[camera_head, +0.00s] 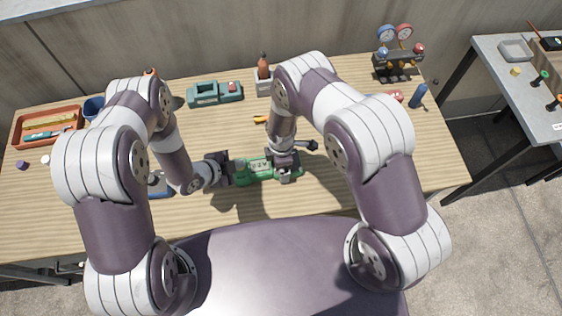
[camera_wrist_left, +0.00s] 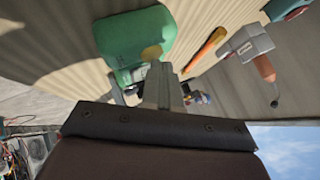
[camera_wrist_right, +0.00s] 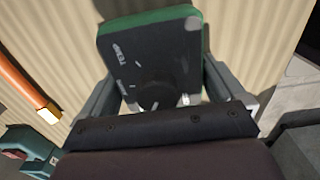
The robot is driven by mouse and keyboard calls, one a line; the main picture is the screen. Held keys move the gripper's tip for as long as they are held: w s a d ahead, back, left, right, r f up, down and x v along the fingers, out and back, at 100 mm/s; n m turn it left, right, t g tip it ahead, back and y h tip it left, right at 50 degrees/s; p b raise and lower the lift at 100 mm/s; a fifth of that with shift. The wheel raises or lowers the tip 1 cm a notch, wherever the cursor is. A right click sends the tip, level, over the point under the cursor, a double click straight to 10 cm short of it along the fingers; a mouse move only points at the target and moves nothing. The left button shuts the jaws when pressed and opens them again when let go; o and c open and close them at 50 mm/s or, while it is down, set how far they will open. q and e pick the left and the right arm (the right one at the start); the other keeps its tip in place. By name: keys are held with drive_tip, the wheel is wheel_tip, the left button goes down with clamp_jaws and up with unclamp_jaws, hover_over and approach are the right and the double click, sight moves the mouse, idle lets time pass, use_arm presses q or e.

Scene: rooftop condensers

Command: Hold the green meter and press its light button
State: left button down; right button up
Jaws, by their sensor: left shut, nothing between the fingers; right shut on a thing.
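The green meter (camera_head: 250,171) is at the front middle of the wooden workbench in the head view. My right gripper (camera_head: 285,172) is shut on it at its right end. In the right wrist view the meter's dark face with pale lettering (camera_wrist_right: 150,55) and green rim shows between the fingers. My left gripper (camera_head: 230,170) is shut and empty at the meter's left end. In the left wrist view its closed fingertips (camera_wrist_left: 161,70) are close to a yellow round spot on the green meter (camera_wrist_left: 130,38). I cannot tell whether they touch it.
Behind are a teal case (camera_head: 215,93), a brown bottle in a grey holder (camera_head: 263,84) and a gauge manifold (camera_head: 397,62). An orange tray (camera_head: 22,138) and a blue cup (camera_head: 93,107) are at the left. A blue cylinder (camera_head: 418,96) stands at the right. The bench's right front is clear.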

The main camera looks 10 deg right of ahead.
use_arm(q)
drive_tip(key=shift+r, duration=0.5)
wheel_tip(320, 180, up, 6)
use_arm(e)
drive_tip(key=o, duration=1)
wheel_tip(320, 180, up, 9)
drive_tip(key=p, duration=0.7)
drive_tip(key=shift+r, duration=0.15)
use_arm(q)
wheel_tip(320, 180, up, 7)
drive_tip(key=shift+f, duration=0.1)
